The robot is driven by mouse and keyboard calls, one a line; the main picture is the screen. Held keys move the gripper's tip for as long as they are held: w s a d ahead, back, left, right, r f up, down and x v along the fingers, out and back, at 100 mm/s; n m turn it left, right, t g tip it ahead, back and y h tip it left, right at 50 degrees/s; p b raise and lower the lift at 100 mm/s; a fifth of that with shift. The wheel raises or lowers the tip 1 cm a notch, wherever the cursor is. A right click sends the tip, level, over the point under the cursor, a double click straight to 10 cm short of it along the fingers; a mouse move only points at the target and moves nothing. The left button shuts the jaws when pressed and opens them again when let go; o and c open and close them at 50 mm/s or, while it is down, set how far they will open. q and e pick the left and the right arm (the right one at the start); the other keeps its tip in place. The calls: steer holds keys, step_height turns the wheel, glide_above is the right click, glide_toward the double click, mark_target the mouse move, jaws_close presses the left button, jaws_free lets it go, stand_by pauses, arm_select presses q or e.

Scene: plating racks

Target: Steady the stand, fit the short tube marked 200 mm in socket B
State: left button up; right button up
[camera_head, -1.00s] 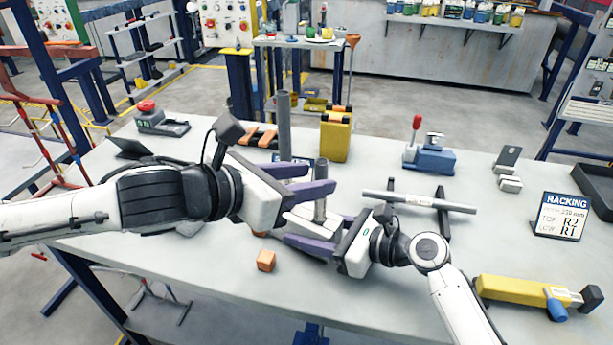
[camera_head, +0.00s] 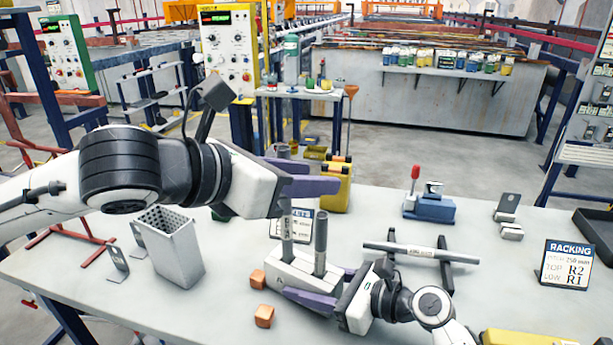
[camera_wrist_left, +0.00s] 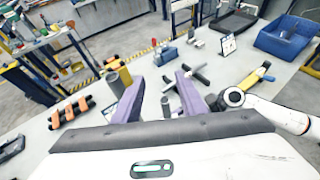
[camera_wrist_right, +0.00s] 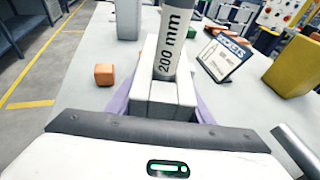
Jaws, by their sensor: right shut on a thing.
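The pale stand (camera_head: 275,271) is a block on the bench. Two grey tubes stand upright in it. The short tube (camera_head: 320,246) is in the right-hand socket in the head view; the right wrist view shows its "200 mm" mark (camera_wrist_right: 172,42). The other tube (camera_head: 287,222) is left of it, its upper part behind my left gripper. My right gripper (camera_head: 312,292) is shut on the stand's base, low at the bench. My left gripper (camera_head: 312,178) is open and empty above the stand, fingers apart in the left wrist view (camera_wrist_left: 160,95). Socket letters are not readable.
Another tube (camera_head: 405,250) lies across black supports on the right. Orange cubes (camera_head: 264,316) lie in front of the stand. A grey perforated container (camera_head: 177,255) stands left. A RACKING sign (camera_head: 566,265), a blue device (camera_head: 430,208) and a yellow case (camera_head: 338,187) are around the bench.

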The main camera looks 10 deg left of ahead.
steer(key=o, duration=1.3)
